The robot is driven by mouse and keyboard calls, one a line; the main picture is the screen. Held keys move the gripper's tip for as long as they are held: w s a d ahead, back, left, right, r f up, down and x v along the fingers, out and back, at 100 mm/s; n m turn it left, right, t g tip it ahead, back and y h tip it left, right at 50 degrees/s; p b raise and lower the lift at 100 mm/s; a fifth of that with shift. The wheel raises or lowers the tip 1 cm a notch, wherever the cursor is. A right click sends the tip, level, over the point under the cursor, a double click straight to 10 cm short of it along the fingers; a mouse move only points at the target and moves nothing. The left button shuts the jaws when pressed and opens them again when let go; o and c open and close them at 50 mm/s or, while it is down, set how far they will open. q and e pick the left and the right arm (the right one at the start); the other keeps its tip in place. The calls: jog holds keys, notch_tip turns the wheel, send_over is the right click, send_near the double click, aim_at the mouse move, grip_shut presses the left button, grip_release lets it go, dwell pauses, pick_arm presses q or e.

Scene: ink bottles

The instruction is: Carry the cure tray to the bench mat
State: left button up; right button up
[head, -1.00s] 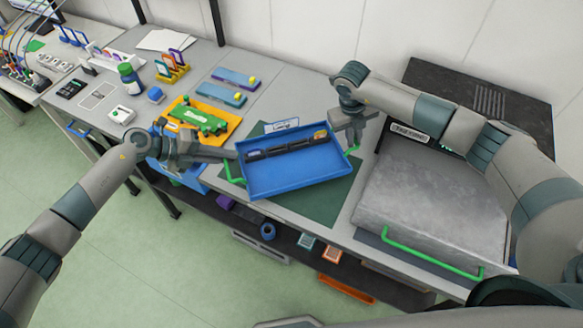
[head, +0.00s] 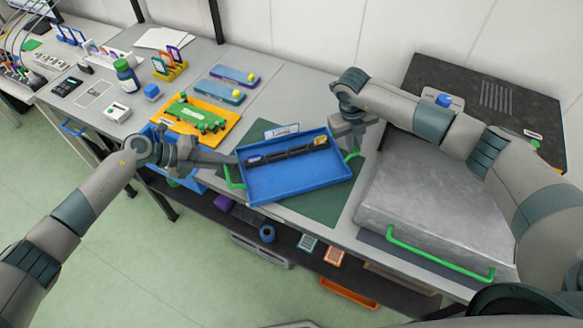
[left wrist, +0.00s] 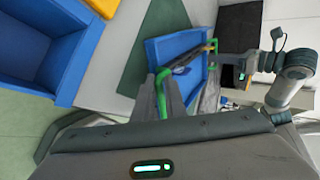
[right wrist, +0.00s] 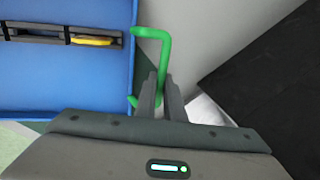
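The cure tray (head: 295,185) is a blue open tray with a green handle at each end and a dark rack (head: 287,152) inside. It is over the dark green bench mat (head: 325,205), which shows past its edges; I cannot tell whether it touches the mat. My left gripper (head: 229,162) is shut on the left green handle, which also shows in the left wrist view (left wrist: 190,57). My right gripper (head: 355,143) is at the right green handle, and the right wrist view shows this handle (right wrist: 163,50) between its closed fingers.
A grey metal box (head: 435,205) with a green front handle stands right of the mat. An orange tray (head: 190,128) with a green part lies to the left, above a blue bin (head: 160,140). A dark slab (head: 480,105) is behind at right. Several small items fill the left bench.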

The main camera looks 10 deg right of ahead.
pick_arm(q)
jog(key=o, duration=0.4)
jog(key=shift+f, duration=0.1)
pick_arm(e)
jog(key=o, duration=0.4)
jog(key=shift+o, duration=0.2)
pick_arm(q)
jog(key=v, duration=1.2)
jog(key=shift+a, duration=0.1)
pick_arm(e)
jog(key=shift+r, duration=0.15)
notch_tip(320, 180, up, 12)
jog(key=a, duration=0.2)
jog(key=shift+s+a+f, duration=0.15)
jog(key=shift+s+f, duration=0.05)
jog(key=shift+f, duration=0.05)
pick_arm(q)
jog(key=shift+a, duration=0.1)
pick_arm(e)
jog(key=shift+a, duration=0.1)
